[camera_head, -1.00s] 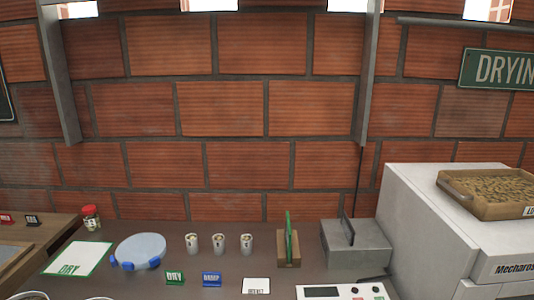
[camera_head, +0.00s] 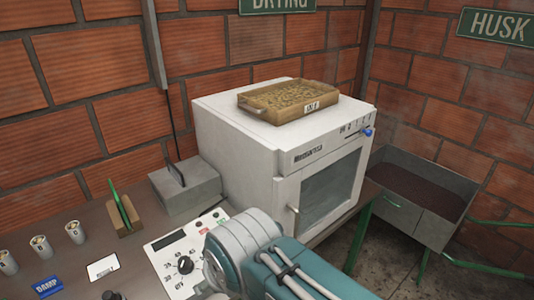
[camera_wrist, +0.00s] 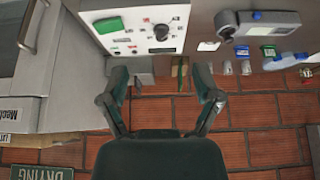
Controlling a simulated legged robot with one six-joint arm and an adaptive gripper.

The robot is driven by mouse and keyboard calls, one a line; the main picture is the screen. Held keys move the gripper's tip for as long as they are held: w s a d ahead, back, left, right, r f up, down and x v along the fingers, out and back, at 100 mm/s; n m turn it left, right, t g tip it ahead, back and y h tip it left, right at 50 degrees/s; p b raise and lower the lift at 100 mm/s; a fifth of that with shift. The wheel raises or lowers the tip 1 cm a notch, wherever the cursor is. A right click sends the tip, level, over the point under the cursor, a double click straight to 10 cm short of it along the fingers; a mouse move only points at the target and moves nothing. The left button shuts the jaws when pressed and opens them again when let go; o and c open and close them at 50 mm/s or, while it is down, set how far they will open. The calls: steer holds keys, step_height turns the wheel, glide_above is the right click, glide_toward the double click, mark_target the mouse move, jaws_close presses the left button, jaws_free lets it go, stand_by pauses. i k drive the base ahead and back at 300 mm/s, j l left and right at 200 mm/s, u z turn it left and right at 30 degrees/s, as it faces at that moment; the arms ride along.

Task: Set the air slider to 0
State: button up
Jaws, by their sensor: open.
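A blue knob (camera_head: 367,131) sits at the right end of a row of small marks on the upper front edge of a white dryer cabinet (camera_head: 235,120). The marks are too small to read, and I cannot tell for sure that this is the air slider. In the wrist view, which is upside down, my gripper (camera_wrist: 161,78) is open with nothing between its fingers. The dryer's side shows at the left of that view, apart from the gripper. In the head view my arm covers part of the bench and the gripper itself is hidden.
A wooden tray (camera_head: 290,99) of beans lies on top of the dryer. A control panel (camera_head: 172,264) with a black dial and a grey box (camera_head: 185,189) stand left of it. Several cups and a green-and-wood holder (camera_head: 124,215) are further left. A husk bin (camera_head: 412,196) stands right.

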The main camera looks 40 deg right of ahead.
mark_target(368, 132)
steer(key=z, duration=2)
